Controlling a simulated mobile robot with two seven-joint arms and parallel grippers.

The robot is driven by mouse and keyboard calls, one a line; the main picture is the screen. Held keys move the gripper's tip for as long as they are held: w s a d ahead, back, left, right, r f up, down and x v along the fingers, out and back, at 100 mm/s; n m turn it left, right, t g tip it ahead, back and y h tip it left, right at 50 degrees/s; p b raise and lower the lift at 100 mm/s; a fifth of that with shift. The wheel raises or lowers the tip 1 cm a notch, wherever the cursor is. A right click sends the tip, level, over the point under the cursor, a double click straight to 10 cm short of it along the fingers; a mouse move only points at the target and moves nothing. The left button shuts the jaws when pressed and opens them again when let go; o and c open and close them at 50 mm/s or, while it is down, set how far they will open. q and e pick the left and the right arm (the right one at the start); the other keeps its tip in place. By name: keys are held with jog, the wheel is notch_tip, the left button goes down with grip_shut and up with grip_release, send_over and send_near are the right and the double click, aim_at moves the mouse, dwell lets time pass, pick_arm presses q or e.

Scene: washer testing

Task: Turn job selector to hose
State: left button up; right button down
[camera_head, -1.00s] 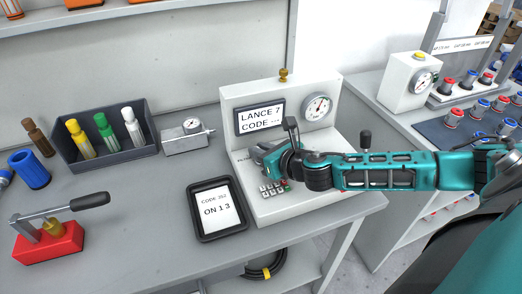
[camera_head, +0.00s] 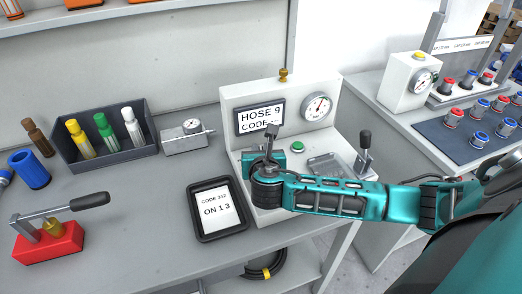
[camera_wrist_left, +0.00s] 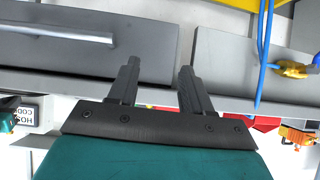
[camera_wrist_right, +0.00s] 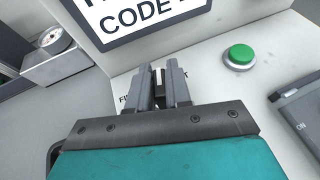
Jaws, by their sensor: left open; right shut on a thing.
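The white tester console (camera_head: 250,100) stands at the right end of the bench. Its screen (camera_head: 260,117) reads "HOSE 9" above a "CODE" line. My right gripper (camera_head: 264,160) is at the left of the console's sloped panel. In the right wrist view its fingers (camera_wrist_right: 161,88) are shut on a small dark job selector (camera_wrist_right: 159,76), just below the screen. The fingers hide most of the selector and its label. My left gripper (camera_wrist_left: 158,68) shows only in the left wrist view, open and empty.
A green button (camera_head: 297,146) and a black-knobbed lever (camera_head: 365,142) are on the panel, right of my right gripper. A tablet (camera_head: 217,208) reading "CODE 312 ON 1 3" lies in front of the console. A red lever tool (camera_head: 48,243) stands at the left.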

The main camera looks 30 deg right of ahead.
jog(key=shift+m+h, duration=0.4)
jog(key=c, duration=1.1)
grip_release()
jog(key=shift+c, duration=0.2)
jog(key=shift+s, duration=0.1)
jog(key=v, duration=1.1)
jog(key=shift+s+a+r, duration=0.15)
jog(key=shift+a+r, duration=0.05)
jog(key=shift+a, duration=0.1)
jog(key=shift+s+a+r, duration=0.25)
jog(key=shift+s, duration=0.2)
jog(key=shift+s+a, duration=0.1)
